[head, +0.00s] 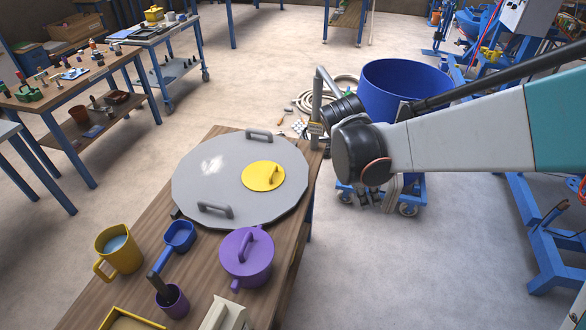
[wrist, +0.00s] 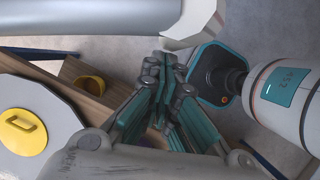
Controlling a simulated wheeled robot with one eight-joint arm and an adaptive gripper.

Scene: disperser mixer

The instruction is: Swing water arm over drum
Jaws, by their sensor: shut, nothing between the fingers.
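A grey bent pipe (head: 317,103) stands at the far right corner of the wooden table, and I take it to be the water arm. It rises upright and bends over at the top, to the left of the blue drum (head: 392,78). The open-topped drum stands on the floor beyond the table, partly hidden behind my arm. In the wrist view my gripper (wrist: 168,66) has its teal fingers together, with nothing between them. In the head view my arm comes in from the right, in front of the drum, and hides most of my gripper. Whether it touches the pipe cannot be seen.
A large grey lid (head: 205,178) with a yellow hatch (head: 263,176) lies on the wooden table. A purple pot (head: 246,262), a yellow jug (head: 118,248) and a blue scoop (head: 180,235) stand nearer. A hose (head: 303,99) lies coiled behind the pipe. Floor right of the table is open.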

